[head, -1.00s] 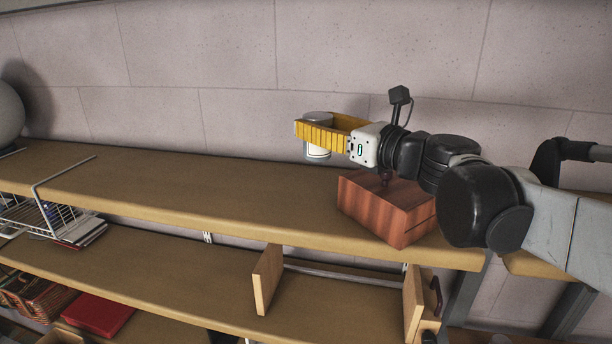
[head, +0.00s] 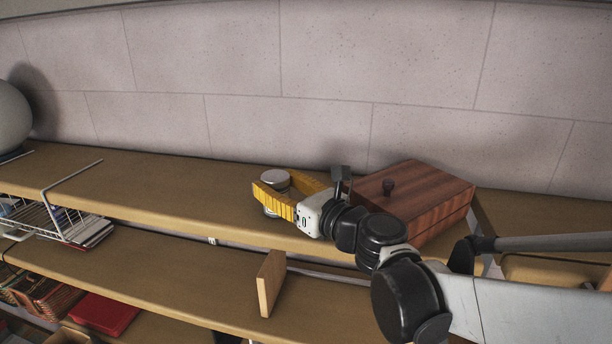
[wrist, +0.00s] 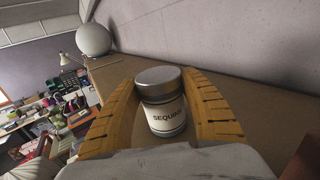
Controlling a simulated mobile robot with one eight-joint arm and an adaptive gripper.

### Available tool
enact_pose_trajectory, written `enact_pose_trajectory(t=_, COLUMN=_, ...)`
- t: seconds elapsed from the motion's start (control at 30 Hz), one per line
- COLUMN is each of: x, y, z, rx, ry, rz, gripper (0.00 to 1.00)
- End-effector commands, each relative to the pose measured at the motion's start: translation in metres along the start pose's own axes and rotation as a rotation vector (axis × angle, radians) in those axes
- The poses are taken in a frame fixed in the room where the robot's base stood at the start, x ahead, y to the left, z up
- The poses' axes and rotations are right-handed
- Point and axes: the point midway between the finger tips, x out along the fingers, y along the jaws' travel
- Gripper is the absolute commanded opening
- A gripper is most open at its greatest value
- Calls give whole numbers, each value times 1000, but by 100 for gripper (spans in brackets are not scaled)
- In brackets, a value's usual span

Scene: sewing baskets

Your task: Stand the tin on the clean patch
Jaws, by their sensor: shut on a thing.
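The tin (head: 273,177) is a small white jar with a silver lid, upright between my yellow fingers at the top shelf. In the wrist view the tin (wrist: 167,116) shows a label reading "SEQUINS". My gripper (head: 270,184) is shut on the tin, one finger on each side. It also shows in the wrist view (wrist: 161,84). The tin's base is low over the shelf board (head: 180,195); I cannot tell whether it touches. I cannot make out a clean patch on the board; the tin and fingers hide part of it.
A reddish wooden box (head: 425,192) with a dark knob stands right of my gripper, behind my arm. A pale globe (head: 12,118) stands at the far left end. A wire basket (head: 60,222) hangs at the left front edge. The board between is clear.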

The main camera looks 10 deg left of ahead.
Motion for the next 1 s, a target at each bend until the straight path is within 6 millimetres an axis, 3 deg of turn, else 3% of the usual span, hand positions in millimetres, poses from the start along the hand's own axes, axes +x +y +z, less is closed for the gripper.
enact_pose_trajectory(t=0.2, x=0, y=0, z=-4, rx=0, ry=0, rz=0, gripper=14)
enact_pose_trajectory(t=0.23, x=0, y=0, z=-4, rx=0, ry=0, rz=0, gripper=52)
enact_pose_trajectory(t=0.3, x=0, y=0, z=-3, rx=0, ry=0, rz=0, gripper=71)
enact_pose_trajectory(t=0.7, x=-2, y=0, z=2, rx=0, ry=0, rz=0, gripper=71)
enact_pose_trajectory(t=1.0, x=-63, y=-1, z=-2, rx=0, ry=0, rz=-3, gripper=71)
